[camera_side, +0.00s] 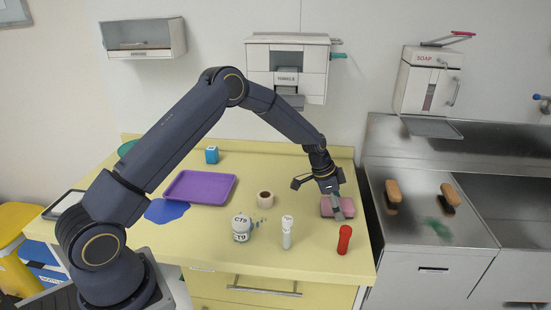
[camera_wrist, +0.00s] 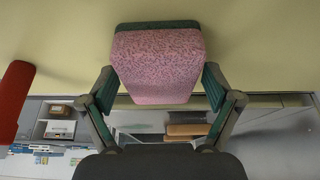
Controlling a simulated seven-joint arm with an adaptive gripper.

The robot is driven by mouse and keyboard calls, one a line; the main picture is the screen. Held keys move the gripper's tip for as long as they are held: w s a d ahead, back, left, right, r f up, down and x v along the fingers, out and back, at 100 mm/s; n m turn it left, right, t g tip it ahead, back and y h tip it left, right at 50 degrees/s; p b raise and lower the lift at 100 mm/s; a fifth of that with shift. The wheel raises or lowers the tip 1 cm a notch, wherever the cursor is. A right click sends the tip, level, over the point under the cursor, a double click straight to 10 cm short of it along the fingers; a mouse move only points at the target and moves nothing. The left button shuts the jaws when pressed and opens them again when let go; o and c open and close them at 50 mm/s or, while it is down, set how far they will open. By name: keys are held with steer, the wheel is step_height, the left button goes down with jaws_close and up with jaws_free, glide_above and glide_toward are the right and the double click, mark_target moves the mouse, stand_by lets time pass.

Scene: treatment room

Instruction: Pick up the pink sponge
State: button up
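The pink sponge (camera_side: 329,208) lies on the right part of the yellow counter, near its right edge. In the wrist view the sponge (camera_wrist: 158,62) is large and central, speckled pink with a dark green layer along its far edge. My gripper (camera_side: 338,200) is down at the sponge, with a finger overlapping it in the side view. In the wrist view my gripper (camera_wrist: 158,84) has its fingers spread, one on each side of the sponge's near part. Slim gaps show between fingers and sponge; firm contact is not visible.
A red bottle (camera_side: 344,240) stands just in front of the sponge. A white bottle (camera_side: 287,232), a labelled jar (camera_side: 241,228) and a tape roll (camera_side: 265,199) are to the left. A purple tray (camera_side: 200,187) lies farther left. A steel sink unit (camera_side: 430,235) adjoins at right.

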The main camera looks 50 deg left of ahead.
steer(key=c, duration=0.5)
steer(key=shift+r, duration=0.15)
